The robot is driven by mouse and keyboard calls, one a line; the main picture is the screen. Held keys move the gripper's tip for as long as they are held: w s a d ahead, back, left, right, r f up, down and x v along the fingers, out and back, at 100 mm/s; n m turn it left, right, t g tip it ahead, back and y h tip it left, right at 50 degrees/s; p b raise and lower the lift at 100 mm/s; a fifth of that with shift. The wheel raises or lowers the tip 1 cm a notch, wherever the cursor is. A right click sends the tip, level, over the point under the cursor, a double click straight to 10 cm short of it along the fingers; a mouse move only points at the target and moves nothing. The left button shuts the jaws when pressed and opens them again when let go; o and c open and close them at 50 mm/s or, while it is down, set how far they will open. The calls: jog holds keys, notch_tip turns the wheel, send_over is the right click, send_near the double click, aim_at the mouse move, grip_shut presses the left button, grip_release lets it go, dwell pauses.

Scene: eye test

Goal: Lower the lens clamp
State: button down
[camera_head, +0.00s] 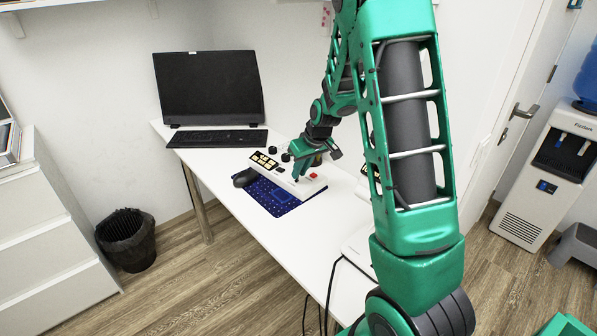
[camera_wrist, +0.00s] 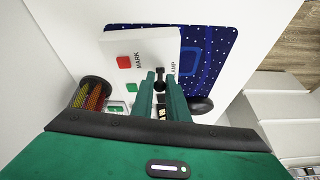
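A white control box (camera_wrist: 140,42) lies on the desk, with a red button (camera_wrist: 124,62) beside the label MARK and a green button (camera_wrist: 131,88). A second label, partly hidden by my right finger, reads "LAMP" in its visible part. A small black lever (camera_wrist: 159,72) stands out of the box near that label. My gripper (camera_wrist: 160,77) has its two green fingers close together, with the lever between their tips; they look closed on it. In the head view my gripper (camera_head: 296,178) reaches down onto the box (camera_head: 265,166). The lever's foot is hidden by the fingers.
The box stands by a blue dotted mat (camera_head: 273,195) and a dark mouse (camera_head: 243,178) on the white desk (camera_head: 235,212). A striped round container (camera_wrist: 92,94) is left of my fingers in the wrist view. A keyboard (camera_head: 218,138) and monitor (camera_head: 208,88) are behind.

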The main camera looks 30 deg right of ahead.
jog(key=shift+s+d+f+t+y, duration=0.1)
jog(key=shift+s+f+t+y, duration=0.2)
jog(key=shift+t, duration=0.35)
jog(key=shift+s+d+f+t+y, duration=0.1)
jog(key=shift+s+t, duration=0.3)
jog(key=shift+t, duration=0.25)
jog(key=c, duration=1.9)
grip_release()
jog(key=shift+r, duration=0.15)
jog(key=shift+r, duration=0.35)
jog(key=r, duration=0.2)
jog(key=a+r, duration=0.1)
jog(key=shift+r, duration=0.35)
jog(key=s+a+r, duration=0.3)
jog(key=a+r, duration=0.3)
jog(key=a, duration=0.4)
jog(key=shift+s+r, duration=0.15)
jog(key=shift+s, duration=0.1)
